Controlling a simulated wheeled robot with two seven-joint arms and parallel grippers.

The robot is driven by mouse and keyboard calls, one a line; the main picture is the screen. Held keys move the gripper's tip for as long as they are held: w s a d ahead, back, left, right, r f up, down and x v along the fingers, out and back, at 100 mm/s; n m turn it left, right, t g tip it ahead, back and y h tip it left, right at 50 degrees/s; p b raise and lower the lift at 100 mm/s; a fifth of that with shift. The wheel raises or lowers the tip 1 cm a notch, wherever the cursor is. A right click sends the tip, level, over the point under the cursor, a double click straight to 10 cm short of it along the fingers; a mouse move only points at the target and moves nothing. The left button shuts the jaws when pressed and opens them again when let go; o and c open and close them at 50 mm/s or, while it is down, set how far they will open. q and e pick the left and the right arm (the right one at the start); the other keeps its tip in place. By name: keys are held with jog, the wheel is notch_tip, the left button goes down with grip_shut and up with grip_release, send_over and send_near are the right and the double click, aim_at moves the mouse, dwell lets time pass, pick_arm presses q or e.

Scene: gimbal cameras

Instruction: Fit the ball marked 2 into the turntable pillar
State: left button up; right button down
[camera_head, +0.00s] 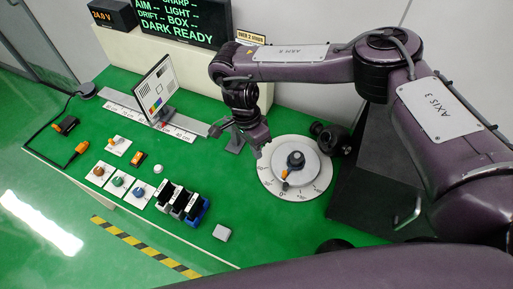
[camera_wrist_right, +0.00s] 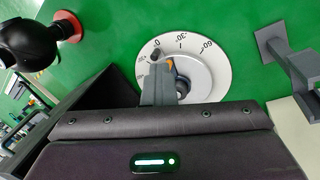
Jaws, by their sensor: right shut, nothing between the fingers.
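The turntable (camera_head: 268,178) is a white disc with a degree scale, lying on the green table. Its grey pillar (camera_head: 296,159) stands at the middle with an orange part beside it; the turntable also shows in the right wrist view (camera_wrist_right: 215,75), its pillar partly hidden by my fingers. My right gripper (camera_head: 259,146) is shut and empty, above the upper left rim of the disc. Its fingers (camera_wrist_right: 157,62) overlap the disc in the wrist view. No mark 2 is legible, so I cannot identify the ball. My left gripper is out of view.
A black round device (camera_wrist_right: 28,42) with a red ring stands near the turntable. A grey stand (camera_wrist_right: 290,55) is on its other side.

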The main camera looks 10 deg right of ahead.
dwell(0.3)
jog(key=c, duration=1.7)
grip_release()
jog(key=b+v, duration=0.2)
jog(key=v, duration=0.5)
jog(key=shift+r, duration=0.4)
